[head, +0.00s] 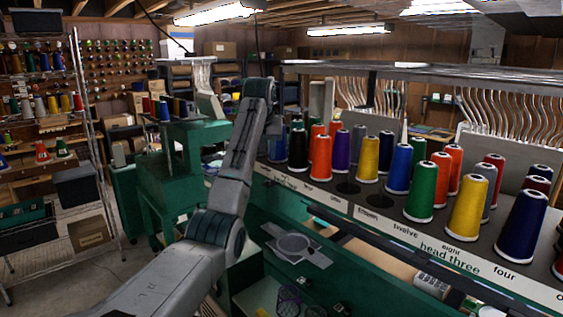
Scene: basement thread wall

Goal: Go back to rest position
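My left arm (236,160) comes in from the lower left, bends at an elbow and rises in front of the thread rack (395,225). Its far end stands beside the left end of the rack, near a black cone (298,150). I cannot make out the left gripper's fingers, so I cannot tell whether they are open or shut. No held object shows. My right arm and gripper are not in view.
Thread cones stand on the rack, including a red one (320,160), a green one (421,192) and a yellow one (467,207). A green machine (170,165) and wire shelf (60,215) stand left, with bare floor between.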

